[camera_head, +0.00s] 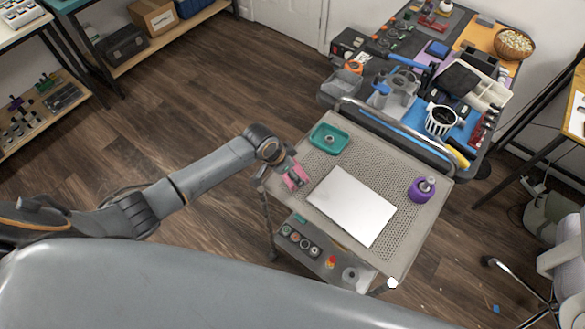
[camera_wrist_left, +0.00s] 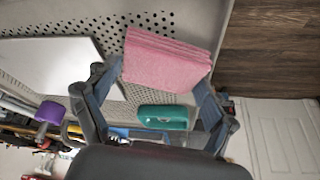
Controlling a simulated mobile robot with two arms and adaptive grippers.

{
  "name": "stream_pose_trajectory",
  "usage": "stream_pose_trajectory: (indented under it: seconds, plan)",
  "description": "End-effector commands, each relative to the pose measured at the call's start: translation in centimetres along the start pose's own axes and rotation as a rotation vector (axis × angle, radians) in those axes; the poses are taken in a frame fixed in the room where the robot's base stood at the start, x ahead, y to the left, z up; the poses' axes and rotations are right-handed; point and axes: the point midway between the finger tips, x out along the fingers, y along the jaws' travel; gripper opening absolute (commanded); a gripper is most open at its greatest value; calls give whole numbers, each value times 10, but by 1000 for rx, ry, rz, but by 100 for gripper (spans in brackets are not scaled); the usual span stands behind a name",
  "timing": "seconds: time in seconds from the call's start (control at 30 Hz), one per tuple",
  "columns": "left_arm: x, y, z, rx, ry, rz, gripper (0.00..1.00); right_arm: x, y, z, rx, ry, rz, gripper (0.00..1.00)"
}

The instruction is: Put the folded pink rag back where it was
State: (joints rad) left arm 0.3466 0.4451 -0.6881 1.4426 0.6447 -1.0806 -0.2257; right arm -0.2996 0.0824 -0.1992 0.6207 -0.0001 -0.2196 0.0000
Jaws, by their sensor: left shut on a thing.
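The folded pink rag (camera_head: 296,176) is at the left edge of the cart's perforated top in the head view. In the left wrist view the rag (camera_wrist_left: 166,60) shows as a flat stack of folded layers between the two fingers. My left gripper (camera_head: 291,179) is shut on it; the fingers (camera_wrist_left: 155,85) stand on either side of the rag. I cannot tell whether the rag touches the cart top (camera_head: 313,163). My right gripper is in neither view.
On the cart top are a white board (camera_head: 350,206), a teal tray (camera_head: 328,139) with a small item in it and a purple spool-like thing (camera_head: 422,189). The cart's handle (camera_head: 395,131) runs along the far edge. A crowded workbench (camera_head: 465,75) stands behind.

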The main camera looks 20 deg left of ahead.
Motion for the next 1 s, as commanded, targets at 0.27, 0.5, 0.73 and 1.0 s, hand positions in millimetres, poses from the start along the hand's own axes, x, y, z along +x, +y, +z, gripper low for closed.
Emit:
stream_pose_trajectory:
  seconds: [0.27, 0.5, 0.73, 1.0]
  plan:
    - [3, 0, 1, 0, -1, 0, 100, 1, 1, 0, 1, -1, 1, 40]
    - [3, 0, 1, 0, -1, 0, 100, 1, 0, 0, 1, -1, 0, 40]
    - [-10, 0, 0, 0, 1, 0, 100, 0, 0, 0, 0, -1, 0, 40]
    - [-62, -1, 0, 3, 2, -2, 100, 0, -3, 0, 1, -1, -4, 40]
